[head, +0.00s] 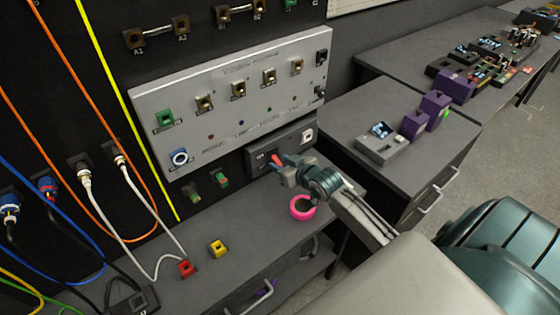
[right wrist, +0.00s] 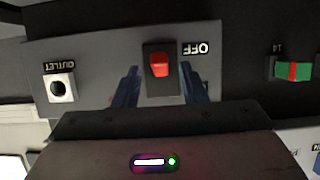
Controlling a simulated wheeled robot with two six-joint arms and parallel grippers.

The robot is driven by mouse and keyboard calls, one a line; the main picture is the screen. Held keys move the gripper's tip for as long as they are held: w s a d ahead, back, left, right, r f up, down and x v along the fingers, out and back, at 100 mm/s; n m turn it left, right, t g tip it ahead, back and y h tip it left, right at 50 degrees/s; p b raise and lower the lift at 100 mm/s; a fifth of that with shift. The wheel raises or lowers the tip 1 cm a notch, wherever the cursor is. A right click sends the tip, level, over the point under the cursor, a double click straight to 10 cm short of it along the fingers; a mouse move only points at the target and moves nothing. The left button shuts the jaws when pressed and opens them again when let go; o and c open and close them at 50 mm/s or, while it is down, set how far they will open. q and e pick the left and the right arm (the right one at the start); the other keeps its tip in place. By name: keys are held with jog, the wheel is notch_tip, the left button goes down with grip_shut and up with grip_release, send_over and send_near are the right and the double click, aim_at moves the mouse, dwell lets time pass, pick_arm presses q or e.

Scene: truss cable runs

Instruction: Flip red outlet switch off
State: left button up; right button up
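The red outlet switch (right wrist: 160,66) is a red rocker in a dark housing on a grey outlet box (right wrist: 100,62), beside a label that reads OFF, upside down in the right wrist view. In the head view the switch (head: 275,156) is partly hidden by my right gripper. My right gripper (right wrist: 161,86) is open, with its two blue fingers apart on either side of the switch housing; I cannot tell whether they touch the box. It also shows at the box in the head view (head: 284,163). My left gripper is not in view.
A white socket (head: 307,136) sits on the same box. A grey panel (head: 222,125) with connectors is above. A pink tape roll (head: 302,207) lies on the bench under my right arm. A red block (head: 187,268) and a yellow block (head: 218,248) stand left. Cables hang at far left.

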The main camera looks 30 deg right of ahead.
jog(key=shift+w+f, duration=0.25)
jog(key=shift+w, duration=0.3)
grip_shut()
jog(key=shift+f+t+b, duration=0.4)
jog(key=shift+b, duration=0.4)
jog(key=shift+t+b, duration=0.3)
jog(key=shift+b, duration=0.15)
jog(key=shift+r, duration=0.15)
grip_release()
